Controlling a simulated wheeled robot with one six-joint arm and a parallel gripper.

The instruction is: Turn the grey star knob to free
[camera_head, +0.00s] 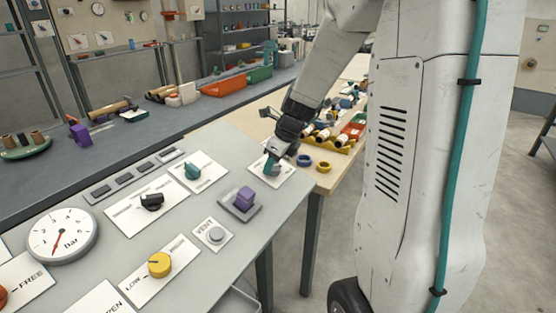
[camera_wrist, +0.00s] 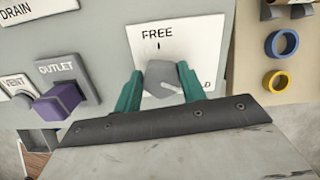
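The grey star knob (camera_wrist: 160,78) sits on a white plate (camera_wrist: 210,45) marked FREE at the top, with a partly covered word ending in "LD" at the lower right. The knob's pale pointer line aims right and slightly down, toward that word, away from the FREE tick. My gripper (camera_wrist: 160,85) has its teal fingers on either side of the knob, apparently touching it. In the head view my gripper (camera_head: 272,167) is down at the plate (camera_head: 288,175) near the panel's far right corner, and hides the knob.
A purple OUTLET knob (camera_wrist: 62,100) is left of the plate; it also shows in the head view (camera_head: 245,198). A VENT button (camera_head: 215,235), a teal knob (camera_head: 192,171) and a yellow knob (camera_head: 159,264) are nearby. Blue (camera_head: 304,160) and yellow (camera_head: 323,166) rings lie on the wooden table beyond.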

